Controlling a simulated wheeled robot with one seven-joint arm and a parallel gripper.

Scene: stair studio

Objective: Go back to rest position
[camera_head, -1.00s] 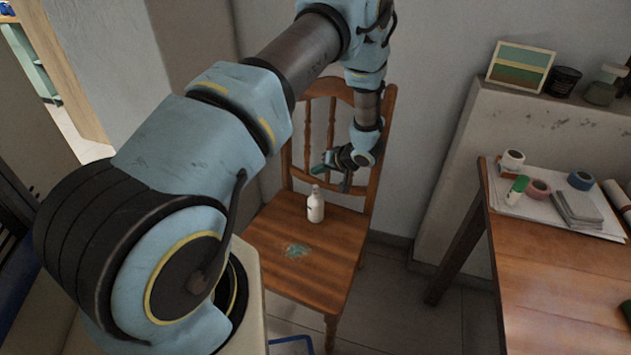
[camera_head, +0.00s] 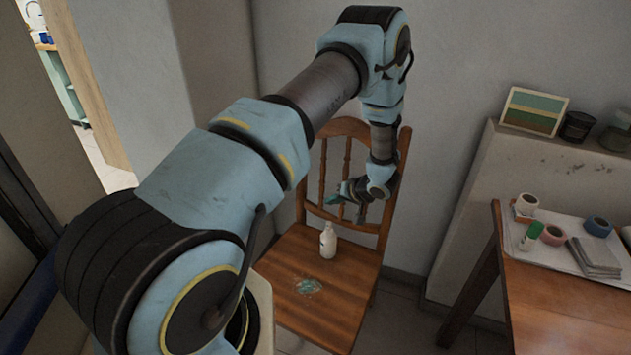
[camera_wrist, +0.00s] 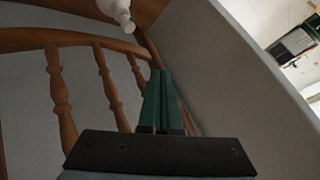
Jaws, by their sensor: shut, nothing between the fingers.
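My gripper (camera_head: 343,197) is in the head view, above the seat of the wooden chair (camera_head: 335,305) and in front of its backrest. In the wrist view its two green fingers (camera_wrist: 163,90) are shut together with nothing between them. A white bottle (camera_head: 328,241) stands upright on the seat, below my gripper and apart from it. Part of the bottle (camera_wrist: 118,10) also shows at the top of the wrist view. A pale green patch (camera_head: 308,286) lies on the seat in front of the bottle.
A wooden table (camera_head: 565,318) at the right holds a tray (camera_head: 520,243) with tape rolls (camera_head: 597,226), a green-capped tube (camera_head: 531,236) and a grey stack (camera_head: 594,258). A ledge (camera_head: 545,165) behind bears a striped picture (camera_head: 533,111) and jars. A wall stands close behind the chair.

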